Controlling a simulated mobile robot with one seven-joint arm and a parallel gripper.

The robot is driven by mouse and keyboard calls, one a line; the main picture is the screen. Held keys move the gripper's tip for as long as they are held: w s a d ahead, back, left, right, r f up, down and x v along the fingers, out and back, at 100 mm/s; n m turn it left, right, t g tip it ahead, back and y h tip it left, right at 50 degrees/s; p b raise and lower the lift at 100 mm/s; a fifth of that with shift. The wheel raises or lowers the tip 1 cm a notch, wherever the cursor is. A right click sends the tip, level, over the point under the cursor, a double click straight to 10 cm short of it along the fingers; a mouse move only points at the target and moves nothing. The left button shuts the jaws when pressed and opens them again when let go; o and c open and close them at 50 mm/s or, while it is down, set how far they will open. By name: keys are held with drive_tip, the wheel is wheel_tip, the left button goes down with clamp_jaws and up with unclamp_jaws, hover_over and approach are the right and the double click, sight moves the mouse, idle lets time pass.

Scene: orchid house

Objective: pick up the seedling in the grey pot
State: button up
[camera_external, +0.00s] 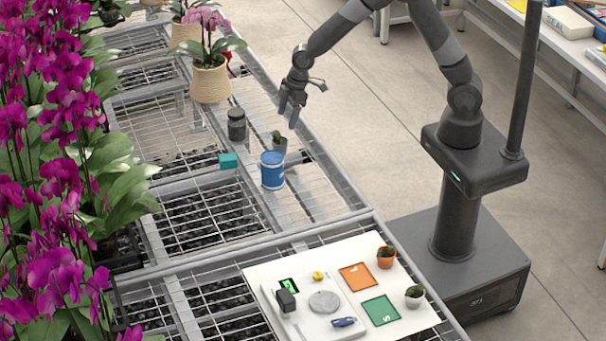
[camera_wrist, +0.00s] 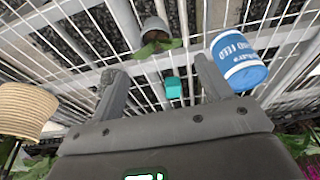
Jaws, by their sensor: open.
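The blue tub (camera_external: 272,172) stands close to the pot. A potted orchid (camera_external: 210,82) stands farther back. A white board (camera_external: 262,272) in front carries a terracotta pot (camera_external: 386,258) and a pale pot (camera_external: 414,297).

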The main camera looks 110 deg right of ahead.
sight(280, 143)
drive_tip(key=shift+w+d+f, duration=0.15)
drive_tip(key=shift+d+f, duration=0.05)
drive_tip(key=shift+f, duration=0.25)
drive_tip(key=shift+w+d+f, duration=0.1)
drive_tip(key=shift+d+f, duration=0.05)
drive_tip(key=shift+f, duration=0.25)
drive_tip(key=x, duration=0.4)
drive_tip(key=shift+f, duration=0.45)
drive_tip(key=shift+s+x, duration=0.2)
drive_tip(key=shift+x, duration=2.4)
drive_tip(key=shift+f, duration=0.1)
drive_tip(key=c, duration=1)
